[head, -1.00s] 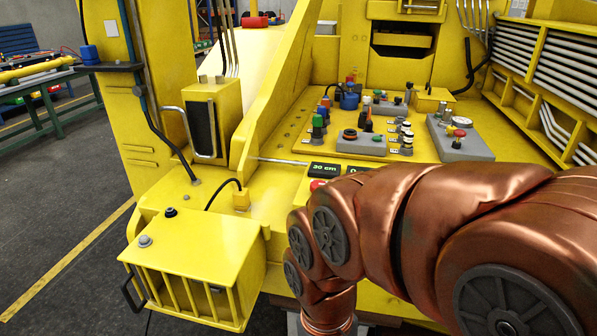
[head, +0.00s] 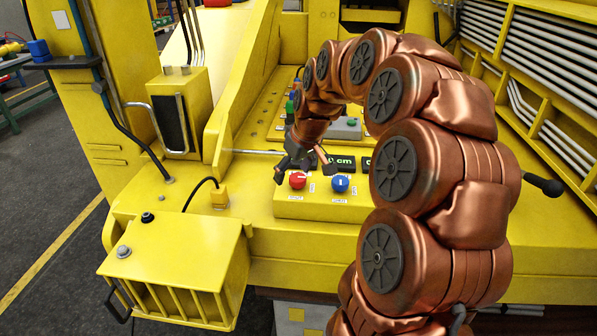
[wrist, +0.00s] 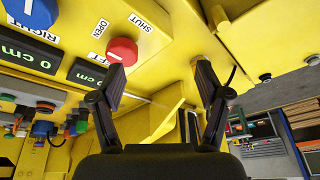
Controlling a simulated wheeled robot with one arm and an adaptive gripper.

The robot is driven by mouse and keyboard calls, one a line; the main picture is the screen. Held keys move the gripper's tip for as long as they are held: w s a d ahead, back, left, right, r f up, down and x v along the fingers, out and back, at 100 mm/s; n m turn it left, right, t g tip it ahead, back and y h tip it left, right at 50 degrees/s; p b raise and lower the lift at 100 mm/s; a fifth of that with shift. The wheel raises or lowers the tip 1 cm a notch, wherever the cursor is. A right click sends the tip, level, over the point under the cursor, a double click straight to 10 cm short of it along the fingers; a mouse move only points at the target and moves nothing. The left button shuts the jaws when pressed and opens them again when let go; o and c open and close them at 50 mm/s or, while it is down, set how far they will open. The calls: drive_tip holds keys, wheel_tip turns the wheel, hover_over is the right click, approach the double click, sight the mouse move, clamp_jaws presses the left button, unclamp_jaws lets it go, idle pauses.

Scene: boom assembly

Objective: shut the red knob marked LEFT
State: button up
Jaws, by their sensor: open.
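The red knob (head: 298,180) sits on the left of the yellow control box's front, and a light mark shows on its face. In the wrist view the red knob (wrist: 122,51) has OPEN and SHUT labels beside it and a partly hidden label ending in EFT. My gripper (head: 306,164) is just above and behind it, fingers pointing down towards the box. In the wrist view my gripper (wrist: 160,75) is open and empty; the knob is by the left fingertip, not between the fingers. I cannot tell whether they touch.
A blue knob (head: 340,183) marked RIGHT in the wrist view is close on the right of the red one. Dark displays (wrist: 87,72) showing cm readings are behind the knobs. A yellow slatted box (head: 178,270) stands at front left.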

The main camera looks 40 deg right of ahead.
approach(298, 177)
drive_tip(key=f, duration=0.1)
drive_tip(key=shift+t, duration=0.3)
drive_tip(key=shift+p+x, duration=1.55)
drive_tip(key=shift+x, duration=2.55)
drive_tip(key=shift+s, duration=0.1)
drive_tip(key=shift+c, duration=0.2)
drive_tip(key=c, duration=1.1)
drive_tip(key=shift+h, duration=0.3)
